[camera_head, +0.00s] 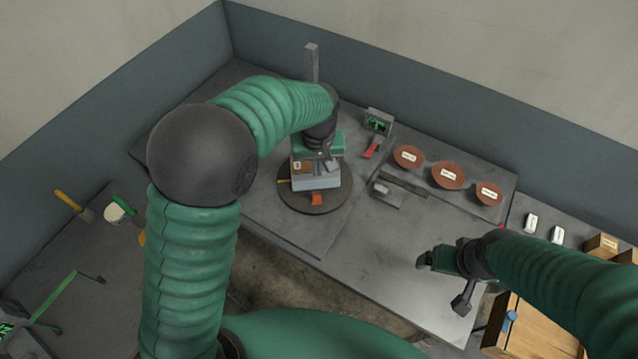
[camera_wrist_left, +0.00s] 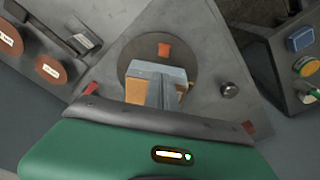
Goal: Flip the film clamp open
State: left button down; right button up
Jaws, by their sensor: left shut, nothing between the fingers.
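A small orange-red tab (camera_head: 316,199) sits at the near rim of the round dark turntable (camera_head: 332,205); it looks like the film clamp. It shows on the turntable in the left wrist view (camera_wrist_left: 164,50), but I cannot tell whether it is flipped open. A stack of small boxes (camera_head: 314,183) stands on the turntable behind the tab. My left gripper (camera_head: 332,165) is shut and empty, above the stack and apart from the tab. My right gripper (camera_head: 424,260) is over the right of the table; its finger gap is too small to judge.
A grey mast (camera_head: 311,62) rises behind the turntable. A small display (camera_head: 378,122) with a red lever (camera_head: 371,148) stands right of it. Several labelled brown discs (camera_head: 448,175) lie further right. A wooden crate (camera_head: 535,335) is at lower right. The front middle of the table is clear.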

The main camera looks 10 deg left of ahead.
aim_at(317, 198)
pick_arm(q)
jog(key=shift+w+d+r, duration=0.1)
jog(key=shift+d, duration=0.05)
jog(key=f, duration=0.3)
jog(key=w+f+p, duration=0.1)
jog(key=f, duration=0.6)
jog(key=shift+w+a, duration=0.15)
jog(key=shift+a, duration=0.1)
